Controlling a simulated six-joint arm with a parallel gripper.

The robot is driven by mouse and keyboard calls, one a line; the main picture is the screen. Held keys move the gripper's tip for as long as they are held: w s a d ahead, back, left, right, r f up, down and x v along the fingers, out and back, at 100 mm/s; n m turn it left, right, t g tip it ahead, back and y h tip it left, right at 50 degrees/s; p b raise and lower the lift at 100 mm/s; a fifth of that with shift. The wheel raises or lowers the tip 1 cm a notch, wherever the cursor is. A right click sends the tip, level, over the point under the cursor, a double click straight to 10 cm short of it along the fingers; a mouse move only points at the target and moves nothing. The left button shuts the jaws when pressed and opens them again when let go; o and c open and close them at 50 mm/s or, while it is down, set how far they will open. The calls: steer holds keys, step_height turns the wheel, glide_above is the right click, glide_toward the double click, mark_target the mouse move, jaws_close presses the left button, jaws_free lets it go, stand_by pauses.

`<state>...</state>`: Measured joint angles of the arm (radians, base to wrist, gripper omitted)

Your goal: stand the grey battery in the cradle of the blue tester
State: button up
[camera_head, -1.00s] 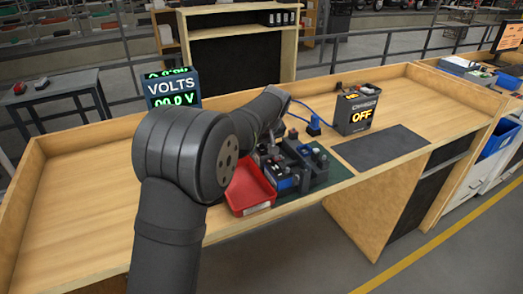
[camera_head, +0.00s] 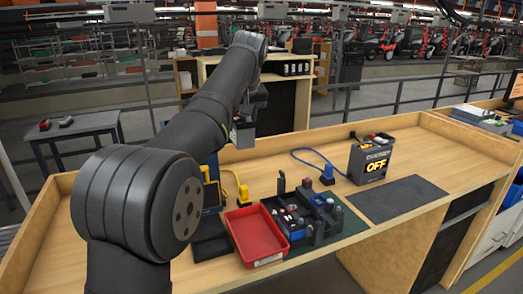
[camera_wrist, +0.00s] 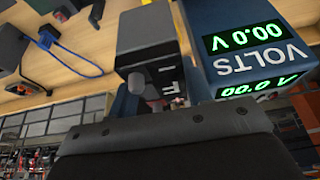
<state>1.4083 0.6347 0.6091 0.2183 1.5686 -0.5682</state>
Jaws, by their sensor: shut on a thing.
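My gripper (camera_head: 251,108) is raised above the bench toward the back. It is shut on the grey battery (camera_head: 243,135), a box-shaped block hanging clear of the bench. The blue tester (camera_wrist: 245,25) stands right of the battery in that view, upside down, reading 00.0 V. In the head view only an edge of the blue tester (camera_head: 212,197) shows behind my arm. I cannot make out its cradle.
A red tray (camera_head: 276,257) and a dark fixture (camera_head: 322,231) with several small parts stand at the front. A yellow plug (camera_head: 243,194) is beside the tester. The dark mat (camera_head: 398,198) is bare.

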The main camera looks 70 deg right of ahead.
steer(key=w+a+r, duration=0.4)
steer(key=a+r, duration=0.1)
steer(key=r, duration=0.2)
steer(key=w+a+f+n+t+y, duration=0.1)
steer(key=w+a+f+n+y, duration=0.1)
steer(key=w+a+f+n, duration=0.3)
steer(key=w+a+f+n+y, duration=0.1)
steer(key=w+a+f+n, duration=0.15)
steer(key=a+f, duration=0.35)
steer(key=s+a+f+n+y, duration=0.1)
steer(key=a+f+n+y, duration=0.2)
steer(key=f, duration=0.5)
steer(key=s+a+f+n, duration=0.1)
steer(key=a+f+n, duration=0.35)
steer(key=f, duration=0.35)
steer(key=s+d+r+n+g, duration=0.1)
steer(key=s+d+r+n, duration=0.15)
steer(key=s+d, duration=0.5)
steer(key=shift+n+y, duration=0.3)
steer(key=shift+n, duration=0.05)
steer(key=shift+w+d+f, duration=0.1)
steer(key=shift+w+f, duration=0.1)
steer(key=shift+f, duration=1.45)
steer(key=shift+w+d+f, duration=0.1)
steer(key=shift+w+f, duration=0.1)
steer(key=shift+f, duration=1.4)
steer(key=shift+f, duration=1.45)
steer(key=o, duration=1.2)
steer(key=v, duration=1.7)
steer(key=shift+r, duration=0.25)
